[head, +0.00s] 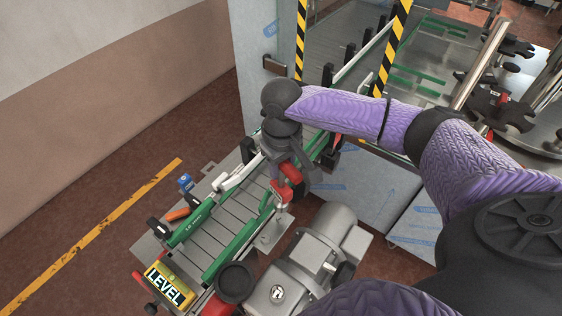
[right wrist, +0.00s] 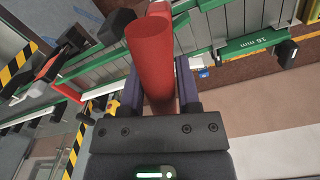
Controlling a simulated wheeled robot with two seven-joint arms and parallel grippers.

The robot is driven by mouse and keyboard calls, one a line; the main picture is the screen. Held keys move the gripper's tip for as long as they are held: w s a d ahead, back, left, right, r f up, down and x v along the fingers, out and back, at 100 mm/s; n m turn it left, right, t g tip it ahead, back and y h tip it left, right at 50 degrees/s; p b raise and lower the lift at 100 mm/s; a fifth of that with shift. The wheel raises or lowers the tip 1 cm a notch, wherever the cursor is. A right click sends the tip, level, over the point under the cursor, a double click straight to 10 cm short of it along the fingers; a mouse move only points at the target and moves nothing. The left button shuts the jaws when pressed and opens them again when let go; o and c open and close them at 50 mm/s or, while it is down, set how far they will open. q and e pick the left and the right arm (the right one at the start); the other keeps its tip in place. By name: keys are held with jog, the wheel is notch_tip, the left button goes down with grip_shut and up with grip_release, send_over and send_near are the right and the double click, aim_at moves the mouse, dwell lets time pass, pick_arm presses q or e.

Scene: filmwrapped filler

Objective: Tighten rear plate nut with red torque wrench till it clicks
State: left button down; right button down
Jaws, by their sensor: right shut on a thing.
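My right gripper (head: 291,168) reaches in from the right, over the far end of the slatted conveyor. It is shut on a thick red handle, which I take to be the red torque wrench (head: 291,188). In the right wrist view the red handle (right wrist: 155,62) stands between the two dark fingers (right wrist: 160,95) and its round end faces the camera. In the head view a small metal and red part shows just below the wrench. I cannot tell whether the wrench sits on a nut; the rear plate nut is not clearly visible. My left gripper is not in view.
The conveyor (head: 205,236) has green side rails. A grey motor (head: 318,250) stands to the right. A metal cabinet (head: 262,60) and striped posts stand behind. Floor at left is clear.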

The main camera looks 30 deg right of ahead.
aim_at(282, 186)
jog(key=shift+f+b, duration=0.75)
jog(key=shift+f, duration=1.8)
jog(key=shift+p, duration=0.55)
jog(key=shift+r, duration=0.1)
jog(key=shift+p, duration=0.45)
jog(key=shift+p, duration=0.45)
